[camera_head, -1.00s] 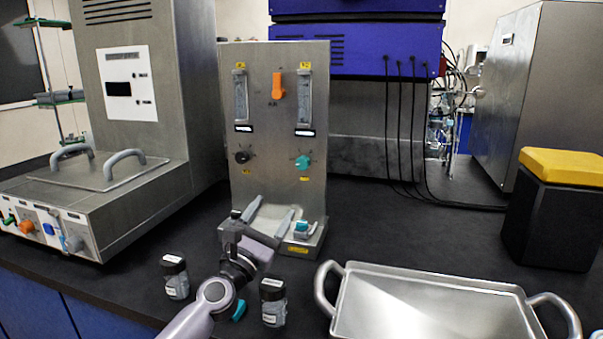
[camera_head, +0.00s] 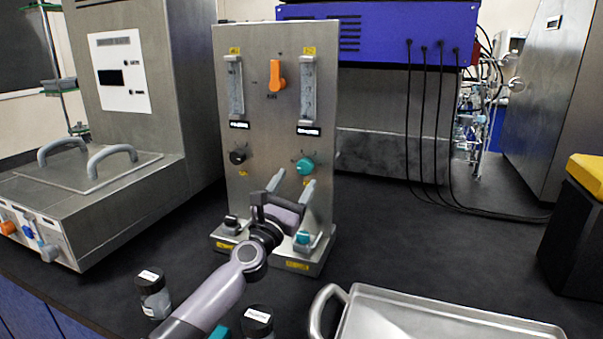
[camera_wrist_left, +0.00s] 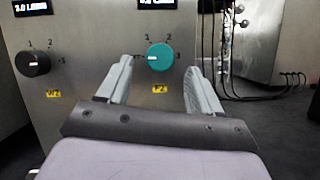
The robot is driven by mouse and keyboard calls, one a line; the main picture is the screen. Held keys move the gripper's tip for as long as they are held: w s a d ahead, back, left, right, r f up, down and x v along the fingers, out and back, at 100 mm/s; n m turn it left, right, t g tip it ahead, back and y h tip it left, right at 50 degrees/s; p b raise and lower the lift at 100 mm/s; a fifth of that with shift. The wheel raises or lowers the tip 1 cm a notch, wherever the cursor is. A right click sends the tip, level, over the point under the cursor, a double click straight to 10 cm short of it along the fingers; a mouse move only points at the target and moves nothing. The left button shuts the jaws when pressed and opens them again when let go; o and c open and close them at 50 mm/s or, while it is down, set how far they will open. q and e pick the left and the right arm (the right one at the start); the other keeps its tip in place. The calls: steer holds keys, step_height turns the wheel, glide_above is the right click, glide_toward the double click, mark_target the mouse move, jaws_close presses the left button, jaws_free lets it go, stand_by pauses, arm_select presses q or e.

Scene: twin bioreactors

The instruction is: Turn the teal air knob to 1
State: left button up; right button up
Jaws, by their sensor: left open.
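The teal air knob (camera_head: 305,166) is on the lower right of the upright metal panel (camera_head: 262,110). In the left wrist view the teal knob (camera_wrist_left: 160,57) has a white mark pointing left, with the digits 1, 2 and 3 around its top and right. My left gripper (camera_head: 291,186) is open and empty, just below the knob in the head view. In the left wrist view its fingers (camera_wrist_left: 160,68) stand on either side of the knob; I cannot tell whether they touch it. My right gripper is not in view.
A black knob (camera_head: 238,156) sits left of the teal one, and an orange lever (camera_head: 277,75) is above. Two small jars (camera_head: 153,293) (camera_head: 258,321) and a metal tray (camera_head: 440,308) are in front. Dark bench is clear to the right of the panel.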

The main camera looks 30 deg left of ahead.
mark_target(303, 170)
arm_select(q)
steer(key=shift+x, duration=2)
steer(key=c, duration=1.1)
